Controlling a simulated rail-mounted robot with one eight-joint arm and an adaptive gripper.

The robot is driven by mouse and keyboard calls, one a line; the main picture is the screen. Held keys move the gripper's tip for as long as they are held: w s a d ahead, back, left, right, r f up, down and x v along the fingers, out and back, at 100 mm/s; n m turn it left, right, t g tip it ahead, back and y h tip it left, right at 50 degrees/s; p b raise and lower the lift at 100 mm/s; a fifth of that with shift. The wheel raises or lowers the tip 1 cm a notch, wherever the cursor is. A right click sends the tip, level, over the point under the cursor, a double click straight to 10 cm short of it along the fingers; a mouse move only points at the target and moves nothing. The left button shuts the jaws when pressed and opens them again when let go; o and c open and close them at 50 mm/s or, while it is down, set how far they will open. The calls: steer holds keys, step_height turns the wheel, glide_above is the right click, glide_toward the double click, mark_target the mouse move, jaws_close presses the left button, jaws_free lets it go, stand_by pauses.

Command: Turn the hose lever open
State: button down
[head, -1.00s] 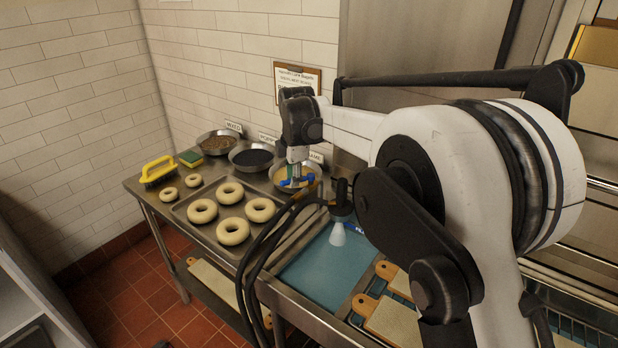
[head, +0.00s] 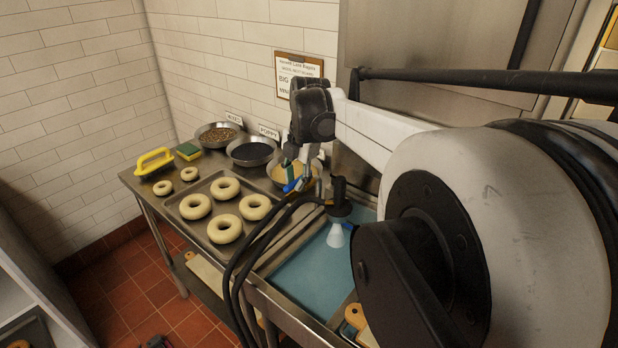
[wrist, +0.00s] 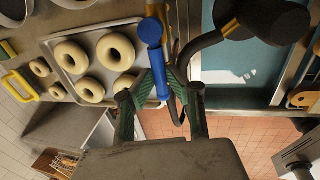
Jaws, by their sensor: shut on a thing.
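A blue lever (wrist: 156,60) with a rounded end runs up and down in the wrist view, between the green fingers of my gripper (wrist: 158,82). My gripper is shut on it. In the head view my gripper (head: 294,172) is beside the sesame bowl, with a small part of the blue lever (head: 291,185) showing at its tips. Black hoses (head: 262,240) hang over the counter edge near it. A black spray head (head: 339,200) with a pale cone below it is over the blue basin (head: 308,270). The lever's pivot is not clearly seen.
A metal tray of bagels (head: 180,212) lies left of the hoses. Bowls of seeds (head: 218,136) and poppy (head: 250,153) stand along the wall. My arm covers the right side.

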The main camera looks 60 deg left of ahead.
stand_by(0.3)
steer(key=c, duration=1.7)
jaws_free()
steer(key=shift+r, duration=0.15)
steer(key=r, duration=0.4)
steer(key=d+r, duration=0.1)
steer(key=r, duration=0.2)
steer(key=d+r, duration=0.1)
steer(key=r, duration=0.3)
steer(key=shift+w+d+r, duration=0.15)
steer(key=shift+w+r, duration=0.15)
steer(key=shift+w, duration=0.1)
